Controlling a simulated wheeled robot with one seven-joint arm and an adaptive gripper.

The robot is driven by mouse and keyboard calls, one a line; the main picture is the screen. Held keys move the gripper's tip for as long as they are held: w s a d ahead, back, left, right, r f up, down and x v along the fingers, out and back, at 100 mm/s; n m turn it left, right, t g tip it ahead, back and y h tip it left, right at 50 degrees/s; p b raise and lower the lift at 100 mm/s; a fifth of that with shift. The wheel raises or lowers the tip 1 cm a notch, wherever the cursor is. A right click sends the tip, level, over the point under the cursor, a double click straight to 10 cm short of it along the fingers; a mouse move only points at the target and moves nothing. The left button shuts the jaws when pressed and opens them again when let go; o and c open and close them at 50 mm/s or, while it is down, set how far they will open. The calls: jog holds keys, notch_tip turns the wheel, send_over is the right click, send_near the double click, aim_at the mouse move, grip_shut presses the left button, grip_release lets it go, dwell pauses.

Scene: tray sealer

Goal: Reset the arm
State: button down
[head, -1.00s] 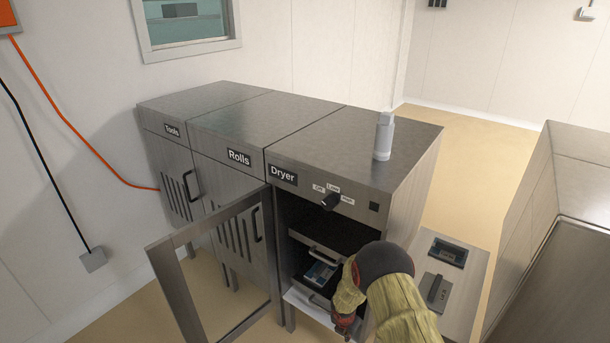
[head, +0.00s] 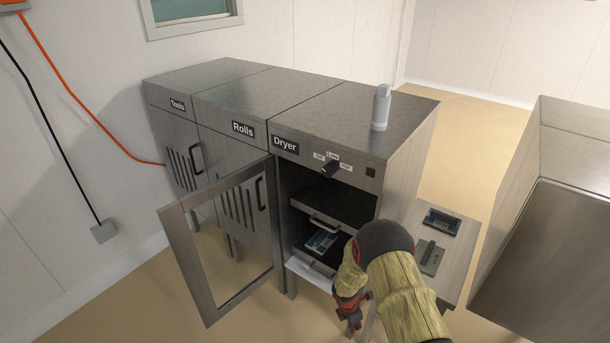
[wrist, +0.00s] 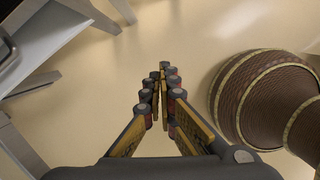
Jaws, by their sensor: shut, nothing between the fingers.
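My gripper (head: 350,311) hangs in front of the dryer's lower right side in the head view, pointing down. In the wrist view my gripper (wrist: 162,82) has its fingertips together with nothing between them, above bare floor. My arm covers the lower right corner of the dryer (head: 345,140) in the head view. The gripper appears apart from the dryer.
The dryer's framed door (head: 189,265) stands open to the left. Inside is a pulled-out tray (head: 315,259) holding a blue item (head: 321,240). A side table (head: 455,264) is right of my arm. Floor (head: 270,318) in front is clear.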

jog(key=s+r+m+t+y, duration=0.1)
jog(key=s+r+m, duration=0.6)
jog(key=r, duration=1.1)
jog(key=s+r+m+t, duration=0.2)
jog(key=s+r+m, duration=0.6)
jog(key=r, duration=1.1)
jog(key=s+d+r+m+t+y, duration=0.1)
jog(key=s+r+m, duration=0.6)
jog(key=s+r, duration=0.7)
notch_tip(320, 180, up, 5)
jog(key=shift+s+r+m+t+y, duration=0.1)
jog(key=shift+s+m+t+y, duration=0.2)
jog(key=shift+m+t, duration=0.15)
jog(key=shift+d, duration=0.1)
